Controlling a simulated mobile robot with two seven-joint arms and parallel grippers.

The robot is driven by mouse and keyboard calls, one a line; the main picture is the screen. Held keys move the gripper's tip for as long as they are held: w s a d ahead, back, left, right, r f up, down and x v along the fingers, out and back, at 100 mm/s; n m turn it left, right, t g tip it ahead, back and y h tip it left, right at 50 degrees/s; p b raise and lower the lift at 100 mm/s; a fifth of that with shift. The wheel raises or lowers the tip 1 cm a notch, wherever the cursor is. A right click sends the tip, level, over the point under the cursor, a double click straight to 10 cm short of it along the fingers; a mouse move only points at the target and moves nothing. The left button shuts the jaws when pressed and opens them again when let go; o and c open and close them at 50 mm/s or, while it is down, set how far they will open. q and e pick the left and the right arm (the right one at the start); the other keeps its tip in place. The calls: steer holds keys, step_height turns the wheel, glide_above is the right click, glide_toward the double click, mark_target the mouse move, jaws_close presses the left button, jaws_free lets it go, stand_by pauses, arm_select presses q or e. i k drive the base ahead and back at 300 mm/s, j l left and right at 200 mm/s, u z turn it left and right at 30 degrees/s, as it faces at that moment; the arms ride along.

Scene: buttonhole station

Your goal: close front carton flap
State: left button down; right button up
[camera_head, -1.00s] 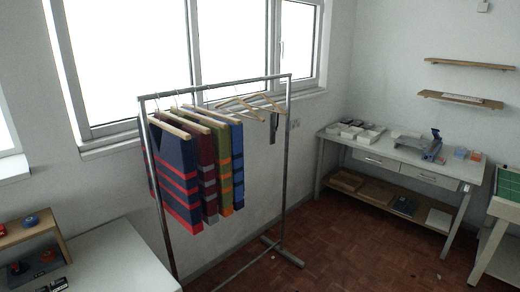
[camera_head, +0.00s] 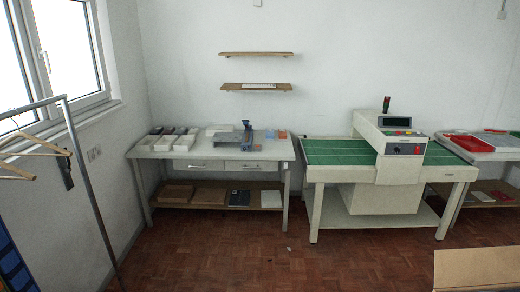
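A brown cardboard piece (camera_head: 478,270), which looks like part of the carton, shows at the bottom right corner of the head view. Only its upper part is in the picture; the rest is cut off by the frame edge. I cannot tell which flap or wall it is, or whether the front flap is open. Neither of my grippers is in the head view.
A white table (camera_head: 215,152) with trays and a blue device stands at the back wall. A green-topped machine bench (camera_head: 335,153) is right of it. A metal clothes rack (camera_head: 85,180) with hangers stands at left. The red-brown floor (camera_head: 255,255) between is mostly clear.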

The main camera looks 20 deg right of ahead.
mark_target(453, 268)
steer(key=i+z, duration=0.3)
steer(key=z, duration=0.15)
steer(key=i+j+z, duration=0.1)
steer(key=i+z, duration=0.15)
steer(key=z, duration=0.25)
steer(key=i+j+z, duration=0.25)
steer(key=z, duration=0.2)
steer(key=i+j+z, duration=0.15)
steer(key=z, duration=0.3)
steer(key=i+j+z, duration=0.15)
steer(key=z, duration=0.25)
steer(key=i+j+z, duration=0.1)
steer(key=j+z, duration=0.35)
steer(key=i+j+z, duration=0.1)
steer(key=z, duration=0.3)
steer(key=j+z, duration=0.6)
steer(key=z, duration=0.25)
steer(key=i+j+z, duration=0.55)
steer(key=z, duration=0.15)
